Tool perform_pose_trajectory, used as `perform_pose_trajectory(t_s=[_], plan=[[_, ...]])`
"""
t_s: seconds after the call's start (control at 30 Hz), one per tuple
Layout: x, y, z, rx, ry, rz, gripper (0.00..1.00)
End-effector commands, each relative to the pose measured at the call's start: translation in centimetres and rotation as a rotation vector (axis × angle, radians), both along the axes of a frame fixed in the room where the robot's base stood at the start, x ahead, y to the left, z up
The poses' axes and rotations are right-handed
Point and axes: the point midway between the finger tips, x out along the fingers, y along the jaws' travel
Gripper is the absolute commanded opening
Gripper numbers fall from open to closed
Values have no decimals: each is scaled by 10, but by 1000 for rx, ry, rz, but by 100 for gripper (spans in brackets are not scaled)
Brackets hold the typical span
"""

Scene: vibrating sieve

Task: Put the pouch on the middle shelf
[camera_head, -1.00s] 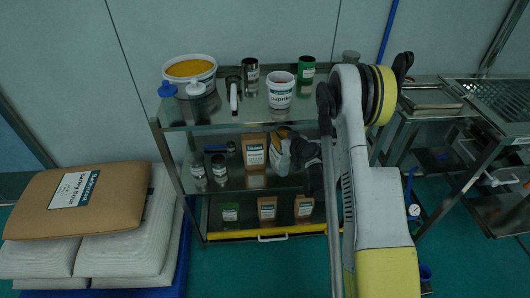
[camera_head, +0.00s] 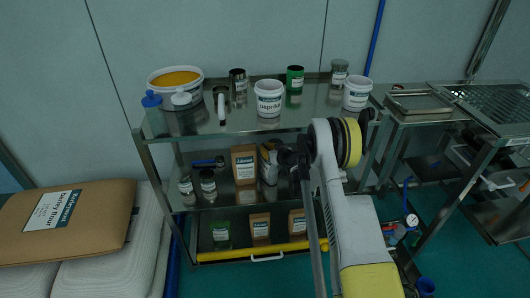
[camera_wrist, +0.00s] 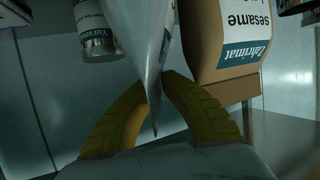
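The pouch (camera_head: 269,164) is pale with an orange patch at its top. In the head view it is at the middle shelf (camera_head: 215,187), just right of a brown sesame bag (camera_head: 244,164). In the wrist view the pouch (camera_wrist: 140,35) shows edge-on as a grey wedge, beside the brown bag (camera_wrist: 225,45). My gripper (camera_wrist: 158,80) has its yellow fingers closed on both sides of the pouch. In the head view my arm partly covers this place. I cannot tell whether the pouch's bottom touches the shelf.
Two small jars (camera_head: 208,184) and a blue-handled tool (camera_head: 207,162) stand left on the middle shelf. The top shelf holds tubs, bottles and tins, with a paprika tub (camera_head: 268,98). Small packs (camera_head: 260,226) stand below. A bench (camera_head: 420,103) is at the right.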

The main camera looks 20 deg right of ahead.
Motion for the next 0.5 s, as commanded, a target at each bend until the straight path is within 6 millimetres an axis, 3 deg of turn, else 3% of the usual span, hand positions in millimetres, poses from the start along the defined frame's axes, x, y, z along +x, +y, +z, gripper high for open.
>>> perform_pose_trajectory(t_s=[0.33,0.4,0.5], plan=[[0,0,-6,0,0,0,0],[0,0,-6,0,0,0,23],[0,0,-6,0,0,0,27]])
